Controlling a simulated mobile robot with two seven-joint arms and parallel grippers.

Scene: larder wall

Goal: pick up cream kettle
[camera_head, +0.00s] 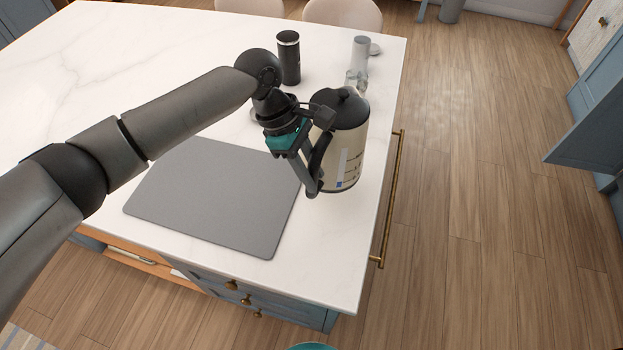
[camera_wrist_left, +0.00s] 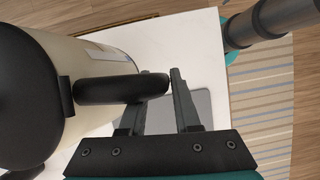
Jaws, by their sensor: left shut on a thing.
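The cream kettle (camera_head: 349,150) has a black lid and a black handle and is at the right part of the white island top. It looks upright; I cannot tell whether its base touches the top. My left gripper (camera_head: 314,187) is at the kettle's left side, shut on its black handle. In the left wrist view the kettle's cream body (camera_wrist_left: 82,62) fills the left side, and the handle (camera_wrist_left: 118,88) reaches to the fingers of my left gripper (camera_wrist_left: 160,88). My right gripper is not in view.
A grey mat (camera_head: 215,196) lies left of the kettle on the white island top (camera_head: 150,60). A black tumbler (camera_head: 288,58), a grey cylinder (camera_head: 360,54) and clear glassware (camera_head: 354,80) stand behind. A brass rail (camera_head: 391,200) runs along the island's right side.

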